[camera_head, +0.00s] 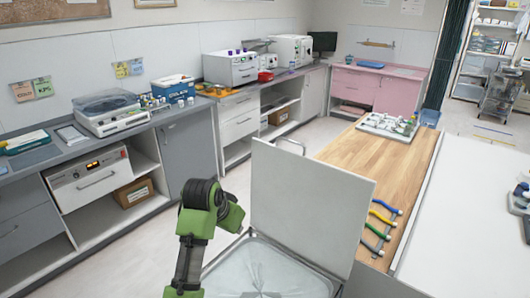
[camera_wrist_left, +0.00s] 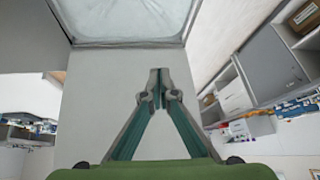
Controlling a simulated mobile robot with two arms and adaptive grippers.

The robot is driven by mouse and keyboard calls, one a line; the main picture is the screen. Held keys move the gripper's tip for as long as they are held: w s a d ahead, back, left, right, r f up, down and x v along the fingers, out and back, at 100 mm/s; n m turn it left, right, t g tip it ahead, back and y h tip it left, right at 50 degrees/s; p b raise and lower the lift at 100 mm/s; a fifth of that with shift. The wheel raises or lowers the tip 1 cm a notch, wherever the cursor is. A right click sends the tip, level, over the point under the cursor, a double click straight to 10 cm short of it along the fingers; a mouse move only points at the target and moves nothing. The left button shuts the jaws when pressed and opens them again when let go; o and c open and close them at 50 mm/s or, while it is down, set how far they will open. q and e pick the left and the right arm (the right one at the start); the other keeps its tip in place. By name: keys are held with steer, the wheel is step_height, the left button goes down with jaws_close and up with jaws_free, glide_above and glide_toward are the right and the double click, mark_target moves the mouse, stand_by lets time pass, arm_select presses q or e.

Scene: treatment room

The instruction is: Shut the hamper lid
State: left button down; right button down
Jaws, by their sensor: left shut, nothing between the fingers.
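The hamper (camera_head: 270,272) stands at the bottom centre of the head view, its square opening lined with pale clear plastic. Its flat white lid (camera_head: 312,200) stands raised and open at the far side of the opening. My green left arm (camera_head: 190,255) reaches up at the hamper's left; its fingers cannot be made out there. In the left wrist view the left gripper (camera_wrist_left: 160,76) is shut and empty, in front of a pale panel that seems to be the lid (camera_wrist_left: 105,100). The lined hamper opening (camera_wrist_left: 125,18) shows above it. I cannot tell whether the fingertips touch the panel.
A wooden-topped table (camera_head: 385,165) with coloured-handled tools (camera_head: 383,222) stands close to the lid's right. A white surface (camera_head: 470,220) lies beyond it. Grey cabinets (camera_head: 190,150) with equipment line the left wall. Floor is clear between the cabinets and the hamper.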

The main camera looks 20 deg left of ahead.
arm_select(q)
steer(key=w+d+r+m+t+h, duration=0.1)
steer(key=w+r, duration=0.3)
steer(key=r, duration=0.5)
steer(key=w+d+r+h, duration=0.1)
steer(key=w+r, duration=0.3)
steer(key=r, duration=0.4)
steer(key=w+d+r+m+t+h, duration=0.1)
steer(key=w+r, duration=0.3)
steer(key=r, duration=0.5)
steer(key=p+x, duration=0.5)
steer(key=x, duration=0.5)
steer(key=s, duration=0.1)
steer(key=s+a+f+p, duration=0.1)
steer(key=s+f+p, duration=0.1)
steer(key=s, duration=0.1)
steer(key=shift+a, duration=0.4)
